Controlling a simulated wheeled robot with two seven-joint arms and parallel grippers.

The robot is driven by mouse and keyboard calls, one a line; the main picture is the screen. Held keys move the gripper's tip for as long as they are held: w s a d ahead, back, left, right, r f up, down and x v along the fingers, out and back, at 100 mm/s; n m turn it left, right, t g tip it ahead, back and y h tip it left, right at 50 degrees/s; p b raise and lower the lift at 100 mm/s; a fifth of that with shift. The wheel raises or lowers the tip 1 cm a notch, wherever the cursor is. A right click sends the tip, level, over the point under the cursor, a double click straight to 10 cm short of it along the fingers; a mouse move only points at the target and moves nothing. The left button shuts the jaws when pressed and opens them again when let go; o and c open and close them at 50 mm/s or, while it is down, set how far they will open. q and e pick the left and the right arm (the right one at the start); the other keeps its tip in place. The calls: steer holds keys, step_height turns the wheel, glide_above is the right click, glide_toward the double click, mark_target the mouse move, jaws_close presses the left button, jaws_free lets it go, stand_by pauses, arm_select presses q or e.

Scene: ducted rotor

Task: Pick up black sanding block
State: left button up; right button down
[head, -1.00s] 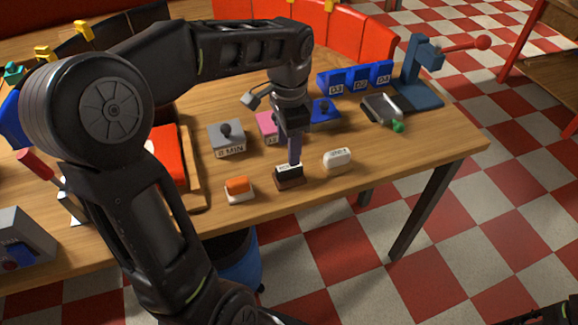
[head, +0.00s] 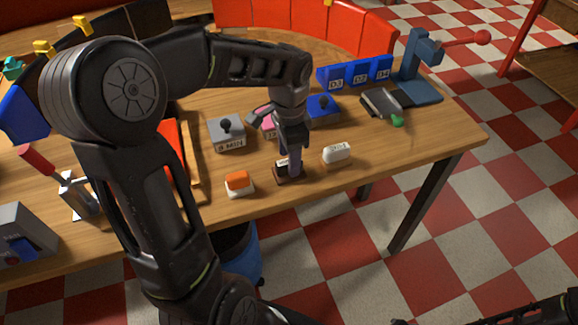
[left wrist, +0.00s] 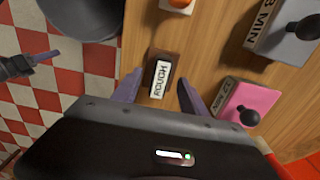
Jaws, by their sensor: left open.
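The black sanding block (head: 280,178) sits on the wooden table near its front edge, partly hidden by my left gripper in the head view. In the left wrist view the dark block (left wrist: 163,54) carries a white label reading ROUGH. My left gripper (head: 290,168) is open and points down over the block. In the left wrist view its purple fingers (left wrist: 159,80) stand on both sides of the block, with gaps. My right gripper (left wrist: 42,58) shows small at the left of that view, its opening unclear.
An orange-topped block (head: 238,182) stands left of the black one and a white block (head: 337,153) right. Behind are a grey labelled box (head: 227,135), a pink box (left wrist: 248,98) and a blue box (head: 322,108). A blue bin (head: 240,255) stands below the front edge.

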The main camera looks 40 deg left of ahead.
arm_select(q)
step_height(320, 180, down, 2)
steer(key=shift+f, duration=0.15)
steer(key=shift+c, duration=0.3)
jaws_close()
stand_by(0.6)
